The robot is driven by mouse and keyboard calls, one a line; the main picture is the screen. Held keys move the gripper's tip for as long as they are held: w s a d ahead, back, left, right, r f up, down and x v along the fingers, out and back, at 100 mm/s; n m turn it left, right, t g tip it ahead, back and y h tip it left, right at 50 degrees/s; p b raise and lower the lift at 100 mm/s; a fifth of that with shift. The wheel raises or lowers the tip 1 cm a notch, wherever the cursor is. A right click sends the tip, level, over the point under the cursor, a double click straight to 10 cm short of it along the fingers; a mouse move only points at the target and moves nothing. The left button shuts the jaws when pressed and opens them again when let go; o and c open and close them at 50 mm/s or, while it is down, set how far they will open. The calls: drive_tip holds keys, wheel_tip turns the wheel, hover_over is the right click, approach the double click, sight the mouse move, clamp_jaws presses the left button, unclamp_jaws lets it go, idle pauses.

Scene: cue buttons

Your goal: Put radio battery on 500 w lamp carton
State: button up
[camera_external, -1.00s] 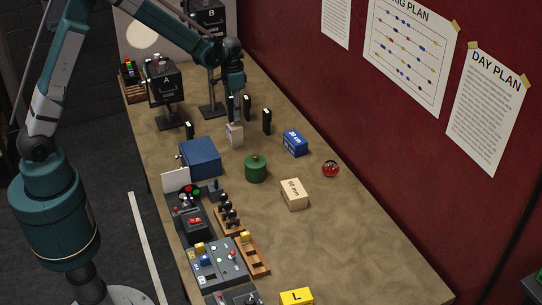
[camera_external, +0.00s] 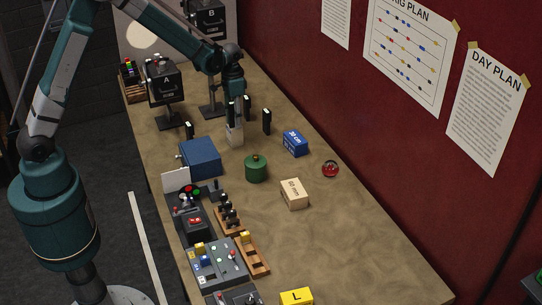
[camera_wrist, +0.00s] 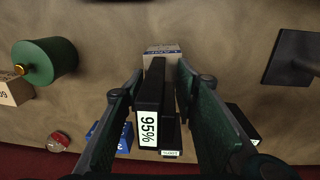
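My gripper (camera_external: 235,98) is shut on a black battery (camera_wrist: 149,105) marked 95%, which stands upright between the fingers. The pale 500 W lamp carton (camera_external: 235,136) is directly below it on the table. In the wrist view the carton (camera_wrist: 162,49) shows just past the battery's lower end. I cannot tell whether the battery touches its top. Another black battery (camera_external: 267,121) stands to the right of the carton, and one (camera_external: 247,106) stands behind it. A third (camera_external: 189,130) stands to the left.
A blue box (camera_external: 200,159), a green canister (camera_external: 256,169) and a blue 20 cm carton (camera_external: 294,143) stand nearby. A 60 mm carton (camera_external: 294,194) and a red round object (camera_external: 330,169) lie farther forward. Lamp A (camera_external: 164,82) is at the back left. The right front of the table is clear.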

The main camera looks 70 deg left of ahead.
drive_tip(key=shift+r, duration=0.2)
drive_tip(key=r, duration=1.2)
drive_tip(key=shift+a, duration=0.4)
idle(0.5)
drive_tip(key=shift+s+d+r, duration=0.3)
drive_tip(key=shift+r, duration=0.1)
drive_tip(key=s+d+r+t, duration=0.2)
drive_tip(key=s+d+r, duration=0.3)
drive_tip(key=s+r, duration=0.25)
drive_tip(key=s+d+r+t, duration=0.1)
drive_tip(key=s+d+r, duration=0.4)
drive_tip(key=s, duration=0.4)
drive_tip(key=s+d+t, duration=0.2)
drive_tip(key=s, duration=0.8)
drive_tip(key=s+d+t, duration=0.2)
drive_tip(key=s+d, duration=0.1)
drive_tip(key=s, duration=0.7)
drive_tip(key=shift+s+d+r+y, duration=0.25)
drive_tip(key=shift+s+r+y, duration=0.15)
